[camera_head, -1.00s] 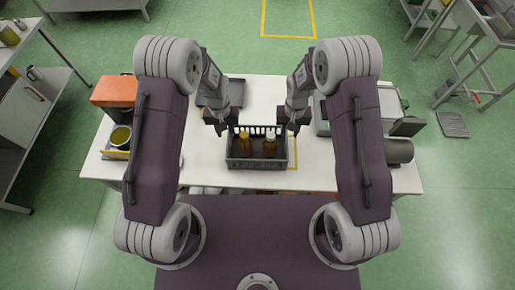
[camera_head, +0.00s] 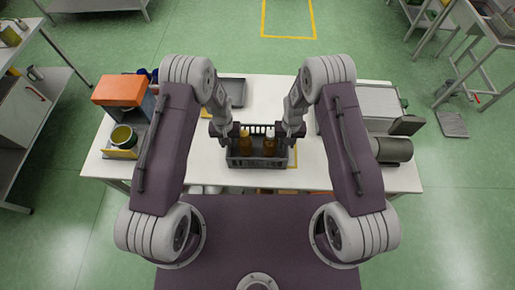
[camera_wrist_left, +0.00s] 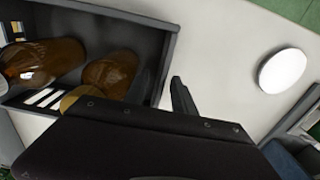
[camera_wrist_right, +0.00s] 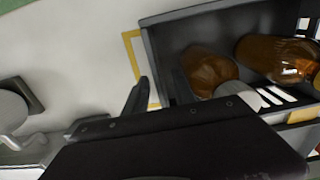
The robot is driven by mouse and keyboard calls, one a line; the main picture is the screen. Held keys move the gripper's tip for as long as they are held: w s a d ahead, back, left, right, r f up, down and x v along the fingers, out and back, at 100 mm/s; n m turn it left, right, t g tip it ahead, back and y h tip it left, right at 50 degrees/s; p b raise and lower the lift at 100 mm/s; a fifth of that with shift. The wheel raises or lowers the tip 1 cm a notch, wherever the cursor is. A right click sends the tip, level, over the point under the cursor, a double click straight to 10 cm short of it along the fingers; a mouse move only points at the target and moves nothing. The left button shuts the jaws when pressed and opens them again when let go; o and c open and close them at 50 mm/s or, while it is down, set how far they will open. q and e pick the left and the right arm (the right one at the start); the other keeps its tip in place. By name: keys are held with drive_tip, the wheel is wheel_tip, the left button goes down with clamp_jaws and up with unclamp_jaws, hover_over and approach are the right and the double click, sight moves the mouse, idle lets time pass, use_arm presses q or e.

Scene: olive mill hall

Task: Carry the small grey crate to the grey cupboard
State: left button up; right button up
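The small grey crate (camera_head: 258,162) stands on the white table in front of me, with brown bottles (camera_head: 246,145) inside. My left gripper (camera_head: 226,135) is at its left end and my right gripper (camera_head: 290,134) at its right end. In the right wrist view, the fingers (camera_wrist_right: 158,95) straddle the crate's end wall, one outside and one inside, with a gap showing. In the left wrist view, one finger (camera_wrist_left: 181,100) is outside the wall, slightly apart; the inner one is hard to make out. A grey cupboard-like unit (camera_head: 24,108) stands at far left.
Yellow tape (camera_head: 293,158) lies beside the crate. Green floor is open around the table.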

use_arm(q)
drive_tip(key=shift+w, duration=0.1)
clamp_jaws()
use_arm(e)
drive_tip(key=shift+w, duration=0.1)
clamp_jaws()
idle(0.8)
